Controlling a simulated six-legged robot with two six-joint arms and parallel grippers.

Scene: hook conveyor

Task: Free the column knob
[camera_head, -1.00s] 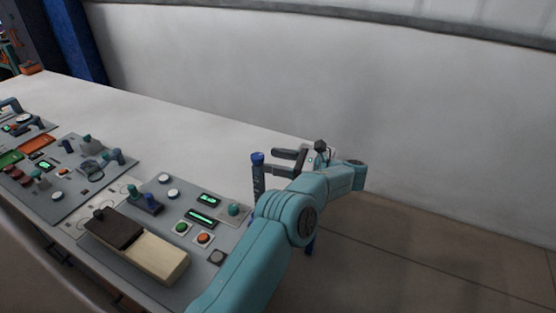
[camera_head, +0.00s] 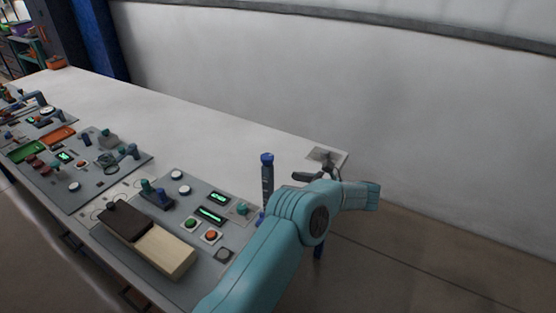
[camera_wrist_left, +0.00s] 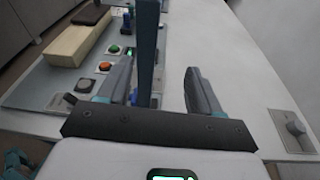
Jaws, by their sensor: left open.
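An upright dark column (camera_head: 267,184) with a blue knob (camera_head: 267,157) on top stands near the right end of the desk. My left gripper (camera_head: 298,178) is just right of it in the head view, fingers pointing towards it, partly hidden by my wrist. In the left wrist view my gripper (camera_wrist_left: 158,66) is open. The column (camera_wrist_left: 147,45) shows upright between the two fingers, nearer the left finger; its top is cut off by the frame. I cannot tell whether it touches a finger. My right gripper is not in view.
The control panel (camera_head: 180,205) with buttons, small displays and a cream-and-brown block (camera_head: 165,252) lies left of the column. A grey plate with a knob (camera_head: 325,157) sits at the desk's far right corner. The white desk top (camera_head: 190,125) behind is clear.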

